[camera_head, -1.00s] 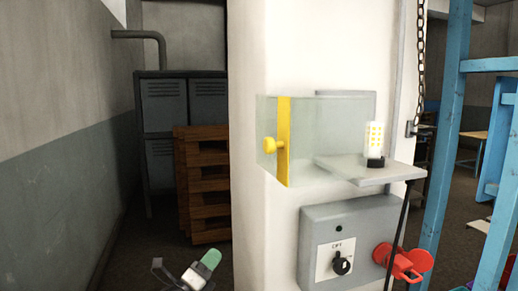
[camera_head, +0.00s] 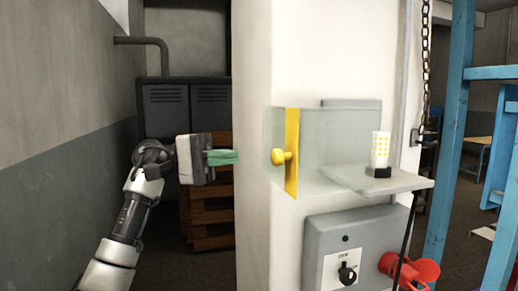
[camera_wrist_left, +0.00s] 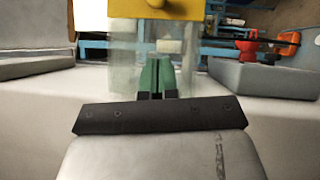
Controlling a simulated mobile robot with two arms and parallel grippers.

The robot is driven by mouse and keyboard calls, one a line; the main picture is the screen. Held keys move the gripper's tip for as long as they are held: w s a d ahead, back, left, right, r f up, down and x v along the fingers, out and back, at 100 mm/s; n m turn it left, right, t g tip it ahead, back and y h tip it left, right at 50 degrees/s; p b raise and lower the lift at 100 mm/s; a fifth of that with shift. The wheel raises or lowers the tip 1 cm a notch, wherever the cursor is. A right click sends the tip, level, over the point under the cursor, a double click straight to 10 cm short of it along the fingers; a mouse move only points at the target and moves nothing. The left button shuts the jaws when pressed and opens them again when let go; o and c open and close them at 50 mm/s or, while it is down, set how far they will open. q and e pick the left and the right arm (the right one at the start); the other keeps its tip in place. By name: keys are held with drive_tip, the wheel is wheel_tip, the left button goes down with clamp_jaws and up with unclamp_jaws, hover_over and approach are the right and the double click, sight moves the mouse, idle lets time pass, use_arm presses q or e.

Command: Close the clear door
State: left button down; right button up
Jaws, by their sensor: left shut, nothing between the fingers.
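The clear door (camera_head: 273,135) is a see-through panel with a yellow strip and a yellow knob (camera_head: 279,156). It stands open, swung out to the left from the shelf box on the white pillar. My left gripper (camera_head: 237,156) is shut and empty, left of the knob at about its height, with a gap between them. In the left wrist view the green fingertips (camera_wrist_left: 157,62) are together, with the yellow strip (camera_wrist_left: 160,9) and clear panel beyond. A white and yellow lamp-like item (camera_head: 381,149) stands on the grey shelf (camera_head: 400,183). My right gripper is not in view.
A grey switch box (camera_head: 340,240) with a black knob and a red handle (camera_head: 405,268) is below the shelf. A chain hangs to the right, beside a blue frame (camera_head: 447,150). Wooden pallets and grey lockers (camera_head: 165,108) stand behind my left arm.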

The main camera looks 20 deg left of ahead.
use_arm(q)
drive_tip(key=p, duration=0.3)
approach(288, 156)
drive_tip(key=w+d, duration=0.3)
drive_tip(key=d, duration=0.1)
drive_tip(key=shift+s+d+r, duration=0.15)
drive_tip(key=shift+s+d, duration=0.15)
drive_tip(key=shift+s, duration=0.4)
